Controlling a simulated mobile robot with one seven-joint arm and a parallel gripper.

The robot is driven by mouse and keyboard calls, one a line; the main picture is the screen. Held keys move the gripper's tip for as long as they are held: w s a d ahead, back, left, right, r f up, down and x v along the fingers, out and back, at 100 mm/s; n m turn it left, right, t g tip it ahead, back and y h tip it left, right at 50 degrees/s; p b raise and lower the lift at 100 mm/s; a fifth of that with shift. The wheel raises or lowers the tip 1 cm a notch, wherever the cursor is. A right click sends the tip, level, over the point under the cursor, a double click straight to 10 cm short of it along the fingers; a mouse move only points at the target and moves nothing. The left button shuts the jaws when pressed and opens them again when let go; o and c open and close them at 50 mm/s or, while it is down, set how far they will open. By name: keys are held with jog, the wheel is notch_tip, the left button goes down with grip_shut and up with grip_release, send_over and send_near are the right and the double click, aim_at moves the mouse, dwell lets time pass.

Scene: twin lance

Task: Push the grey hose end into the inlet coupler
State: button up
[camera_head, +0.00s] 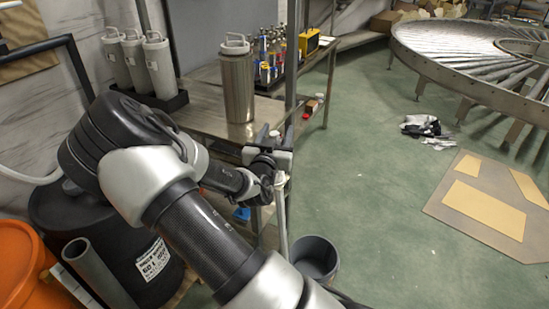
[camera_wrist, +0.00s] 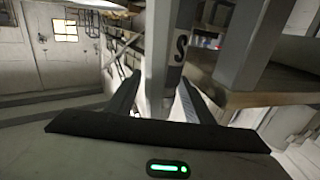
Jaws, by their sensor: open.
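My gripper (camera_head: 276,164) is beside the front edge of the metal bench in the head view. In the wrist view its two dark fingers (camera_wrist: 158,103) are apart, one on each side of a light grey tube marked with a dark "S" label (camera_wrist: 181,48). A pale grey rod (camera_head: 283,218) runs down from my gripper toward the bucket in the head view; it may be the same tube. I cannot tell whether the fingers touch it. I cannot make out the grey hose end or the inlet coupler with certainty in either view.
A steel flask (camera_head: 238,82) stands on the metal bench (camera_head: 205,98), with bottles and cans behind. A grey upright post (camera_head: 291,60) rises close to my gripper. A grey bucket (camera_head: 315,257) stands on the floor below. Open green floor (camera_head: 370,210) lies to the right.

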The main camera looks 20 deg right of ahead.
jog(key=shift+w, duration=0.15)
jog(key=shift+d, duration=0.1)
grip_shut()
